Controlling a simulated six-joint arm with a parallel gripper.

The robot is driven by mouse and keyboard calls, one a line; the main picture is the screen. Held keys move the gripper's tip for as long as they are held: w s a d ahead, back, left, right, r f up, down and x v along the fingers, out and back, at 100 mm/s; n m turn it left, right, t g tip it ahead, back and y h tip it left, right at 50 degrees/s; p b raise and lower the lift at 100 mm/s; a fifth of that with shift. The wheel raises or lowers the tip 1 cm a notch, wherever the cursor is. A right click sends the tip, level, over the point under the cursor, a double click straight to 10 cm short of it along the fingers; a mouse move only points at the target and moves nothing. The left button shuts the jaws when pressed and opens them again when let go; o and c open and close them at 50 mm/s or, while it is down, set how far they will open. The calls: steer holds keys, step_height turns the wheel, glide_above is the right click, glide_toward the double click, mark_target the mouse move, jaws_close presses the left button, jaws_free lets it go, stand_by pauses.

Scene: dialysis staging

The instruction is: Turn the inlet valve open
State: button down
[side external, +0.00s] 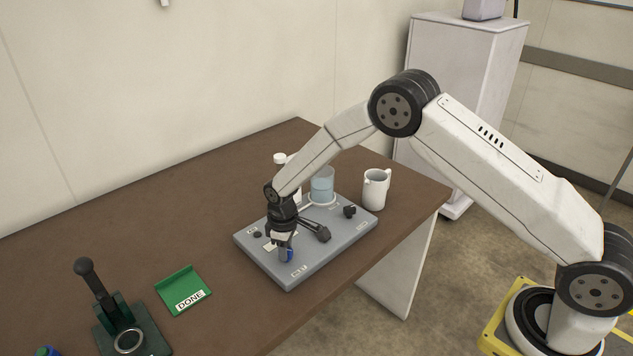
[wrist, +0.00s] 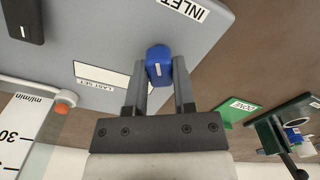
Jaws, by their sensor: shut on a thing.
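The inlet valve is a blue knob (wrist: 159,62) with a short white mark, beside the INLET label (wrist: 184,8) on the grey panel (wrist: 105,40). The mark runs up and down in the wrist view. My gripper (wrist: 160,80) is shut on the blue knob, one finger on each side. In the side view my gripper (side external: 282,243) points down at the near edge of the panel (side external: 330,249), and the blue knob (side external: 290,254) shows only partly below it.
A green DONE tray (side external: 178,283) and a dark green lever stand (side external: 137,334) are left, with bare table between.

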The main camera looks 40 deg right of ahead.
steer(key=m, duration=0.6)
stand_by(0.7)
steer(key=shift+c, duration=2.2)
jaws_free()
steer(key=shift+r, duration=0.1)
steer(key=shift+r, duration=3.85)
steer(key=shift+r, duration=0.1)
steer(key=s+d+r+t, duration=0.1)
steer(key=s+d+r, duration=0.1)
steer(key=s, duration=0.6)
steer(key=s+d+r, duration=0.3)
steer(key=s, duration=0.5)
steer(key=s+d+r+t, duration=0.1)
steer(key=s+d+r, duration=0.2)
steer(key=s, duration=0.5)
steer(key=shift+d+t, duration=0.25)
steer(key=shift+t, duration=0.05)
